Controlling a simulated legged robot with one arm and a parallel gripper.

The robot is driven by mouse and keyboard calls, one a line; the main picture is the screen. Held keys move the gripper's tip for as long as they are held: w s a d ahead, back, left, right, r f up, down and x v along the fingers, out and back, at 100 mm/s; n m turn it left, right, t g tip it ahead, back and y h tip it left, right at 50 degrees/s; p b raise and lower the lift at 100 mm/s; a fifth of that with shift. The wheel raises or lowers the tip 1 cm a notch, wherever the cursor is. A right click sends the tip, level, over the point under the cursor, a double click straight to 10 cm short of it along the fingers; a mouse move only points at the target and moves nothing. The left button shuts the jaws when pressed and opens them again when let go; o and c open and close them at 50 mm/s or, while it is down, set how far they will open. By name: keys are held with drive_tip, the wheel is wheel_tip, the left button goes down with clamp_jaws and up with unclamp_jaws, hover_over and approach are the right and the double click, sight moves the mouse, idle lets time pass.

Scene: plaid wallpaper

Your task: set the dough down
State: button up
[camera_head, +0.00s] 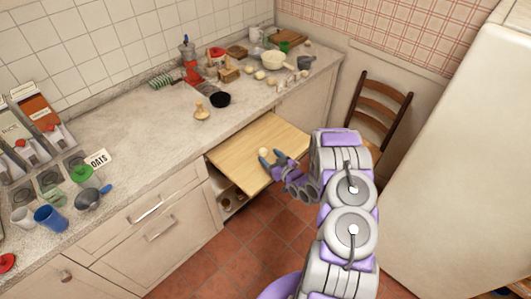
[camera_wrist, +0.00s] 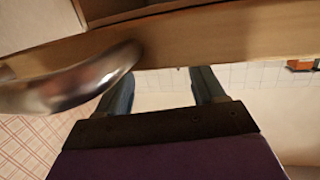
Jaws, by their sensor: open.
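A small pale ball that looks like the dough (camera_head: 264,152) is at the pull-out wooden board (camera_head: 258,135), near its front right part. My gripper (camera_head: 271,157) is open just beside the ball, over the board. I cannot tell whether a finger touches the ball. In the wrist view my gripper (camera_wrist: 163,78) shows two fingers apart with nothing visible between them. The dough does not show in that view. A wooden edge (camera_wrist: 220,38) crosses in front of the fingers, with a blurred shiny metal piece (camera_wrist: 70,85) at the left.
The counter (camera_head: 150,125) runs behind the board. A wooden chair (camera_head: 382,110) and a white fridge (camera_head: 465,150) stand at the right.

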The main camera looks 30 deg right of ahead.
drive_tip(key=v, duration=0.7)
drive_tip(key=shift+s+p, duration=0.2)
drive_tip(key=shift+p, duration=0.1)
drive_tip(key=shift+w+d+r+g, duration=0.3)
drive_tip(key=shift+d+g, duration=0.05)
drive_tip(key=shift+g, duration=0.05)
drive_tip(key=d+r+g+h, duration=0.35)
drive_tip(key=r+g, duration=0.25)
drive_tip(key=r, duration=0.2)
drive_tip(key=s+a+r+g+h, duration=0.3)
drive_tip(key=s+r, duration=0.3)
drive_tip(key=r, duration=0.3)
drive_tip(key=s+a+r+g+y, duration=0.1)
drive_tip(key=s+a+r+g, duration=0.1)
drive_tip(key=s+a+r, duration=0.2)
drive_tip(key=s+a+r+m+g+y, duration=0.1)
drive_tip(key=s+a+r+g, duration=0.2)
drive_tip(key=s+a, duration=0.8)
drive_tip(key=s+a+r+g+y, duration=0.2)
drive_tip(key=s+a+r, duration=0.4)
drive_tip(key=s, duration=1.2)
drive_tip(key=shift+a+r+m+g, duration=0.3)
drive_tip(key=shift+a+m+g, duration=0.15)
drive_tip(key=shift+a, duration=0.25)
